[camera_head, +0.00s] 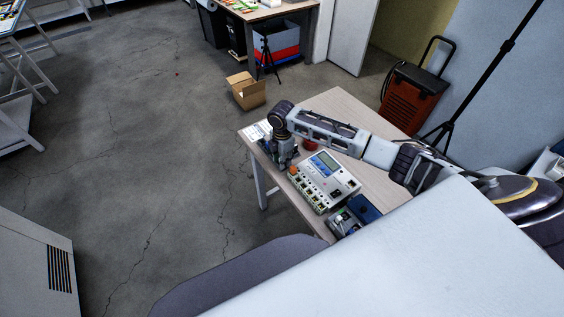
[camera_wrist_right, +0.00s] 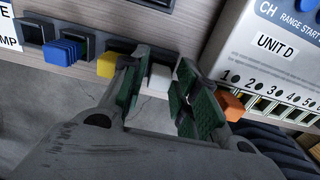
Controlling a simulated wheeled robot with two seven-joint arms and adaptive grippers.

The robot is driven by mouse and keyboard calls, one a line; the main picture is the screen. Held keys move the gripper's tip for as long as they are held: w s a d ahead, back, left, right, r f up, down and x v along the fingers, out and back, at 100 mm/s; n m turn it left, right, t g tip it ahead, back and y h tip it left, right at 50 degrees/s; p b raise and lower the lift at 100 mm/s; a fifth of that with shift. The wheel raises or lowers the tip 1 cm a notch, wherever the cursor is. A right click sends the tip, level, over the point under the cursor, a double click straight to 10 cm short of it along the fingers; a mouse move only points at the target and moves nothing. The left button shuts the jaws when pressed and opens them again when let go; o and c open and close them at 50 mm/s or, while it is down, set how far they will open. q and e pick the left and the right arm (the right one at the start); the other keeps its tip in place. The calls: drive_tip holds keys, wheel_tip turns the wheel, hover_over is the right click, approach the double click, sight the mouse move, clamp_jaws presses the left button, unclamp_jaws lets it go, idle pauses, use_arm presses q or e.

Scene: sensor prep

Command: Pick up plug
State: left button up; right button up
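In the right wrist view a row of plugs sits in a dark holder: a blue plug (camera_wrist_right: 66,51), a yellow plug (camera_wrist_right: 107,65) and a white plug (camera_wrist_right: 160,76). In the head view the right gripper (camera_head: 286,163) points down at the table's left edge, beside the device (camera_head: 324,181). My left gripper is out of view.
The wooden table (camera_head: 341,101) has clear room behind my right arm. A blue device (camera_head: 363,209) stands at its near edge, and a red round thing (camera_head: 310,146) lies behind the gripper. A cardboard box (camera_head: 246,94) and a red cart (camera_head: 410,95) stand on the floor.

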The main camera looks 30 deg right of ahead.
drive_tip(key=shift+c, duration=0.2)
drive_tip(key=c, duration=0.6)
drive_tip(key=shift+r, duration=0.15)
wheel_tip(320, 180, up, 9)
drive_tip(key=shift+r+b, duration=0.15)
drive_tip(key=shift+b, duration=0.25)
drive_tip(key=shift+r, duration=0.25)
drive_tip(key=shift+s+d+r+p, duration=0.1)
drive_tip(key=shift+s+p, duration=0.1)
drive_tip(key=shift+p, duration=0.2)
